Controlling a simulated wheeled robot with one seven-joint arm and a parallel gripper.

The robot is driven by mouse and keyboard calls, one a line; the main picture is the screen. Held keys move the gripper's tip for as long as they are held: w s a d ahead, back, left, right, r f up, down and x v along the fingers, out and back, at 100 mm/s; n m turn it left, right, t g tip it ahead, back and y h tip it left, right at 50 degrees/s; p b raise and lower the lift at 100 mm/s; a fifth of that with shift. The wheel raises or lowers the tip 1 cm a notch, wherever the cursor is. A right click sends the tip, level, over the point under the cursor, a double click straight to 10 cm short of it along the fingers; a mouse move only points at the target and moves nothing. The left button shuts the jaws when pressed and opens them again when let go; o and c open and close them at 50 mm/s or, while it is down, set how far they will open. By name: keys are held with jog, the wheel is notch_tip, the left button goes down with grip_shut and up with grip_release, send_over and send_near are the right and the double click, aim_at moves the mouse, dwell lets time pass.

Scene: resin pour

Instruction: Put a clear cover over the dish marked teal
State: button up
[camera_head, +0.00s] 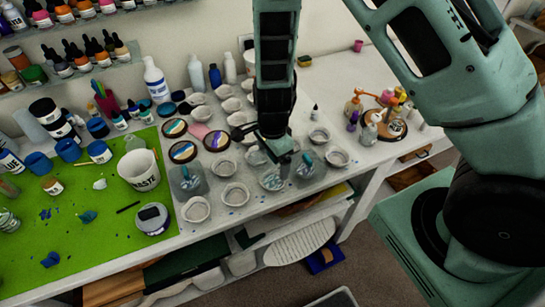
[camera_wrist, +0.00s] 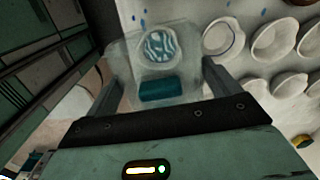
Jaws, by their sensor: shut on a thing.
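My gripper (camera_head: 281,163) points down over the row of dishes at the front of the table in the head view. In the wrist view, its fingers (camera_wrist: 160,78) are shut on a clear cover (camera_wrist: 122,62), which is see-through. A dish with a teal and white swirl (camera_wrist: 160,45) shows through or just beyond the cover. A teal block or mark (camera_wrist: 157,90) lies between the fingers; I cannot tell whether it belongs to the cover or the dish. In the head view, the dish below the gripper (camera_head: 272,182) is partly hidden. Clear boxes with teal marks stand left (camera_head: 187,184) and right (camera_head: 308,172).
Several empty white dishes (camera_head: 236,194) stand close around the gripper. Round coasters with coloured swirls (camera_head: 183,151) lie behind left. A white bucket (camera_head: 140,170) stands on the green mat (camera_head: 95,245). Bottles (camera_head: 156,78) line the back. The table's right end has free room.

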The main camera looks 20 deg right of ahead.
jog(key=shift+f+b, duration=1.9)
jog(key=shift+f, duration=0.05)
jog(key=shift+f+b, duration=0.95)
jog(key=shift+f, duration=0.55)
jog(key=shift+f, duration=0.15)
jog(key=o, duration=0.7)
jog(key=shift+o, duration=0.2)
notch_tip(320, 180, up, 17)
jog(key=shift+r+p, duration=0.2)
jog(key=shift+p, duration=0.1)
